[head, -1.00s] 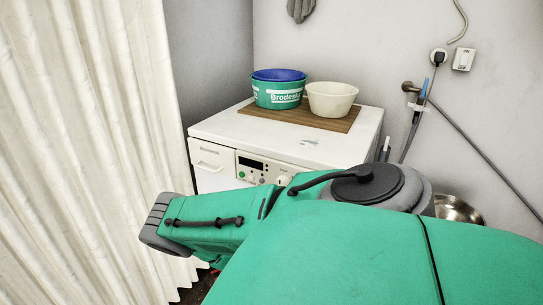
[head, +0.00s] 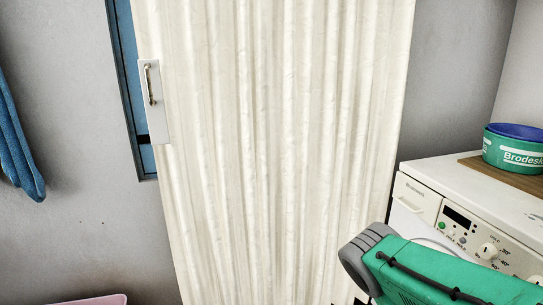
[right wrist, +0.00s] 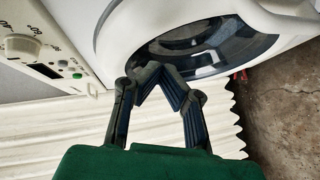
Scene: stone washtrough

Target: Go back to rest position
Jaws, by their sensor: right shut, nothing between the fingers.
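My right gripper (right wrist: 157,70) shows in the right wrist view, with its dark fingers drawn together at the tips and nothing between them. It is in front of the washing machine (right wrist: 255,15), near the round door, and I cannot tell how far apart they are. In the head view a green and grey part of my own arm comes in at the lower right, beside the washing machine (head: 420,205). The right gripper itself does not show there. My left gripper is in neither view.
A cream folding curtain (head: 275,140) hangs left of the machine, with a white handle plate (head: 153,100) on its left edge. A green tub (head: 508,155) stands on a brown board atop the machine. A blue cloth (head: 15,145) hangs far left; a pink rim (head: 95,300) shows below.

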